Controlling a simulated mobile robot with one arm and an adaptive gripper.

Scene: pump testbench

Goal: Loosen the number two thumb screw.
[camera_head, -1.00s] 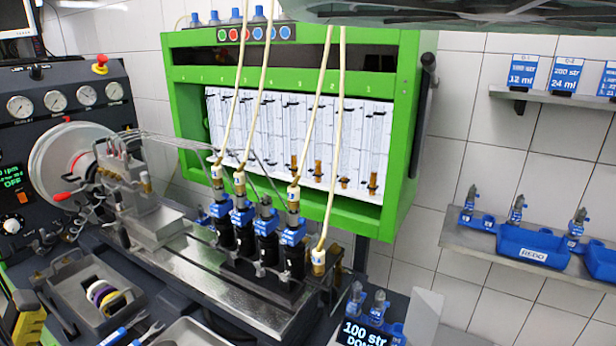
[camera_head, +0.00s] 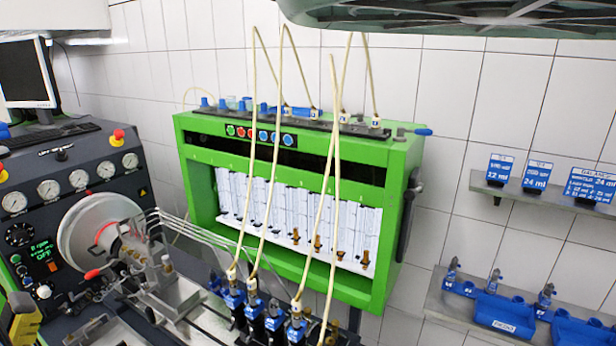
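Several injectors with blue clamp bodies (camera_head: 254,308) stand in a row at the bottom edge, with their lower parts cut off. Cream hoses (camera_head: 275,150) rise from some of them toward the top of the green test cabinet (camera_head: 405,150). Small blue caps or knobs (camera_head: 222,104) sit along the top of that cabinet. I cannot make out a numbered thumb screw or tell which part is number two. My gripper is not in view.
The pump with its large grey disc (camera_head: 85,228) and a gauge panel (camera_head: 45,188) stand at left. A monitor (camera_head: 25,75) is behind it. At right, wall shelves hold blue labelled cards (camera_head: 537,173) and blue trays (camera_head: 500,310). A dark overhead part fills the top right.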

